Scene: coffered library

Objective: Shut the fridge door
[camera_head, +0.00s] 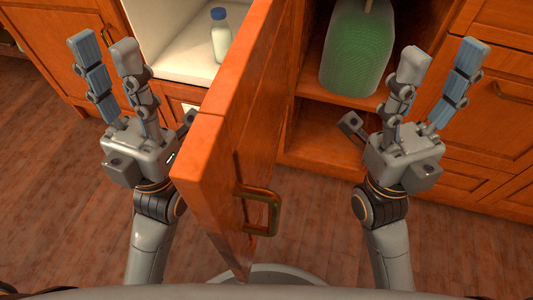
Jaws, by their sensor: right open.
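The fridge door (230,130) is a wood-panelled door. It stands open, sticking out toward me between my two arms. Its brass handle (262,208) is on the right face near the close edge. The white fridge interior (170,62) shows to the left of the door, with a blue-capped bottle (220,38) on its floor. My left gripper (103,50) is open and empty on the left side of the door, in front of the fridge opening. My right gripper (442,58) is open and empty on the right side, apart from the door and handle.
An open wooden cabinet (300,125) to the right of the door holds a large green ribbed container (357,50). Wooden drawers (500,90) with handles stand at the far right. The wooden floor (60,190) is clear on both sides.

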